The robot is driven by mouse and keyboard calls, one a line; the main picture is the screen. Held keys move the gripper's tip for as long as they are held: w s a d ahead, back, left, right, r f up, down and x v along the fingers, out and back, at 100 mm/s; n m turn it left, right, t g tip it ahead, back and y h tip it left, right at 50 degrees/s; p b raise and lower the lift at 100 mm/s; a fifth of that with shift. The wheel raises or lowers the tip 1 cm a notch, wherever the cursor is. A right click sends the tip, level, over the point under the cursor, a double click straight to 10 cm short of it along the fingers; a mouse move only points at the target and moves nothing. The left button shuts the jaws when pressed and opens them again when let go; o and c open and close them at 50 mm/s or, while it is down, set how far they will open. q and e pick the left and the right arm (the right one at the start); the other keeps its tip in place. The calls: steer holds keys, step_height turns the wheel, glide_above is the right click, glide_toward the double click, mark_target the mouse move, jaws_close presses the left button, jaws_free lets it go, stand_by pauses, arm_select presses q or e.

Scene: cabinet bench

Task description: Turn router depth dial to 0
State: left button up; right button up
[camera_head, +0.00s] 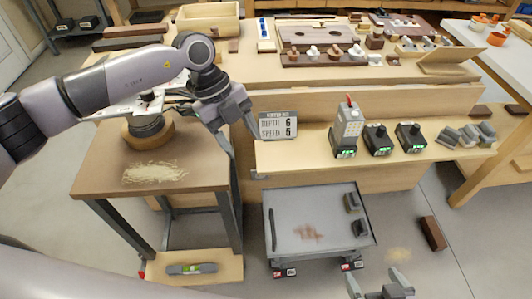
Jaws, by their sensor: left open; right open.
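The router (147,122) stands on a round wooden piece on the small table at the left. My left arm covers part of its top, and I cannot make out its depth dial. A grey sign (278,125) on the bench edge reads what looks like depth 6 and speed 5. My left gripper (226,135) is open and empty, pointing down to the right of the router and apart from it, near the sign. My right gripper (378,280) is open and empty at the bottom edge, low over the floor.
The small table (100,180) has wood shavings in front of the router. A shelf (310,150) to the right holds a charger-like unit (347,128), two black tools and grey blocks. A grey cart (290,215) stands below. A brown block (433,233) lies on the floor.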

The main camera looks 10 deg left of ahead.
arm_select(q)
steer(key=s+d+m+g+h, duration=0.1)
steer(key=s+d+h, duration=0.2)
steer(key=d, duration=0.3)
steer(key=shift+s+f, duration=0.2)
steer(key=shift+f, duration=0.25)
